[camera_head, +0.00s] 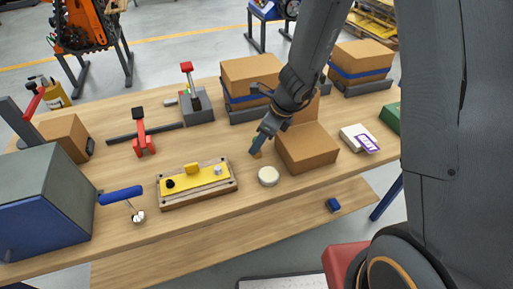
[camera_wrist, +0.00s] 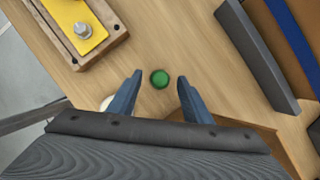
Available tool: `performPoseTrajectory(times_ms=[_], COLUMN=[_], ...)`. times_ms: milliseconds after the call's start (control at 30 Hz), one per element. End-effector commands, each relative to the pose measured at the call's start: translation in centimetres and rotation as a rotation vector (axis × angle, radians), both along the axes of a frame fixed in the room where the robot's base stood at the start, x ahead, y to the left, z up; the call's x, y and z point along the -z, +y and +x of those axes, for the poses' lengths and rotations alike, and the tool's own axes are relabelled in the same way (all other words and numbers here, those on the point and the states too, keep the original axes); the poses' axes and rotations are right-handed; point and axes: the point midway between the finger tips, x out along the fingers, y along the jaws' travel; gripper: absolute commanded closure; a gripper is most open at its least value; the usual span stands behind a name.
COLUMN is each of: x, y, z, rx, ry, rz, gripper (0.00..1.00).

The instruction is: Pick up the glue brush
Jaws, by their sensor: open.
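My gripper (camera_head: 257,147) points down over the middle of the wooden bench, behind and left of a round white-topped pot (camera_head: 268,177). In the wrist view my gripper (camera_wrist: 159,80) is open, with its two blue-grey fingers apart. A small green round thing (camera_wrist: 160,78) shows between the fingertips, untouched. It may be the end of the glue brush seen from above, but I cannot tell. No full brush shape is clear in either view. The white pot shows partly behind the left finger in the wrist view (camera_wrist: 107,103).
A wooden fixture with a yellow plate (camera_head: 197,181) lies to the left. Strapped boxes on grey carriers (camera_head: 245,114) stand behind. A blue-handled lever (camera_head: 121,195) is by the grey machine (camera_head: 38,208).

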Motion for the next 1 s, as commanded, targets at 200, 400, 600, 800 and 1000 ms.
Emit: performPoseTrajectory(times_ms=[200, 400, 600, 800, 1000], x=[2.4, 2.6, 2.6, 2.6, 2.4], y=[0.8, 0.9, 0.9, 0.9, 0.9], z=[0.3, 0.4, 0.4, 0.4, 0.4], rx=[-0.001, -0.002, -0.002, -0.002, -0.002], ry=[0.001, 0.000, 0.000, -0.001, -0.001], rz=[-0.001, -0.001, -0.001, 0.000, 0.000], gripper=[0.55, 0.55, 0.75, 1.00, 1.00])
